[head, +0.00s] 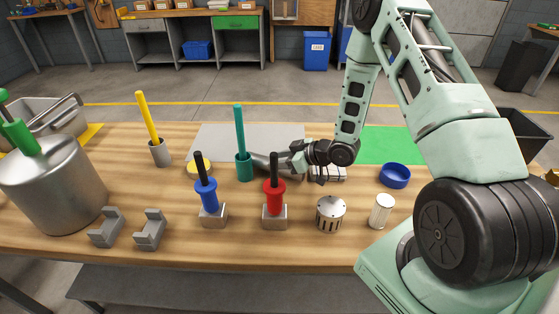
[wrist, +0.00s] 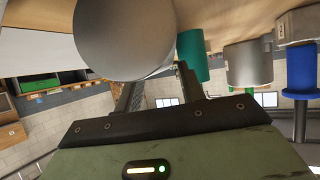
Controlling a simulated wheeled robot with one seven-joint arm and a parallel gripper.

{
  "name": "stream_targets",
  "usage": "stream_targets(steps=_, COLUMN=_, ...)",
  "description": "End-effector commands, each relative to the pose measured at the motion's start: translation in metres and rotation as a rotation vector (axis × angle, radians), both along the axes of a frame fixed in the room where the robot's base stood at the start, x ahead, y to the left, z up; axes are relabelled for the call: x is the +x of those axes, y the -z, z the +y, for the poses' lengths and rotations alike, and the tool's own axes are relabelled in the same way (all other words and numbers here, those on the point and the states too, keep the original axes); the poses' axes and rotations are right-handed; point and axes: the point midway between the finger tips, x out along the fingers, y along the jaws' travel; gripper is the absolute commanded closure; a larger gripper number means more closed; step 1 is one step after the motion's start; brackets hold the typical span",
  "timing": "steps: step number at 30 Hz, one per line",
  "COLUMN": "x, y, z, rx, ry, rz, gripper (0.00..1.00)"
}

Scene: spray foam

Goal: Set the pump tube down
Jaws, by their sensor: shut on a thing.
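A grey cylinder, which looks like the pump tube (head: 264,160), lies sideways just right of the teal holder with its teal rod (head: 240,148). My gripper (head: 283,161) reaches in from the right and is shut on the tube, low over the table. In the wrist view the tube's round grey end (wrist: 122,38) fills the upper left, between my two dark fingers (wrist: 158,88). The teal holder (wrist: 192,55) shows just beyond the right finger. The tube's underside is hidden, so I cannot tell whether it touches the table.
A blue plunger (head: 208,194) and a red plunger (head: 274,197) stand in front of the tube. A slotted metal cap (head: 330,213), white cylinder (head: 381,212) and blue ring (head: 396,175) are right. Two grey cradles (head: 149,230) sit front left. The grey mat (head: 213,140) has bare room.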

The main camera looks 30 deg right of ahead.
Motion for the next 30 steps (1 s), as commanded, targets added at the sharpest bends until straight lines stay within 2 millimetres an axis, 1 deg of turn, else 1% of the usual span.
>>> stream_targets(steps=3, x=0.0001, y=0.0065, z=0.0004, rx=0.001, ry=0.000, rz=-0.002, gripper=0.92)
stream_targets(steps=10, x=0.0003, y=0.0067, z=0.0003, rx=0.000, ry=0.000, rz=-0.002, gripper=0.92)
stream_targets(steps=14, x=0.0002, y=0.0108, z=0.0002, rx=0.000, ry=0.000, rz=-0.002, gripper=0.92)
stream_targets(steps=15, x=0.0000, y=0.0107, z=0.0002, rx=0.001, ry=0.000, rz=-0.001, gripper=0.55)
stream_targets(steps=17, x=0.0000, y=0.0100, z=0.0002, rx=0.000, ry=0.000, rz=-0.001, gripper=0.39)
stream_targets(steps=25, x=-0.0001, y=0.0094, z=0.0002, rx=0.001, ry=0.000, rz=-0.001, gripper=0.39)
stream_targets(steps=28, x=0.0000, y=0.0045, z=0.0002, rx=0.000, ry=0.000, rz=-0.001, gripper=0.39)
stream_targets(steps=30, x=-0.0055, y=0.0033, z=-0.0046, rx=-0.001, ry=0.001, rz=-0.002, gripper=0.39)
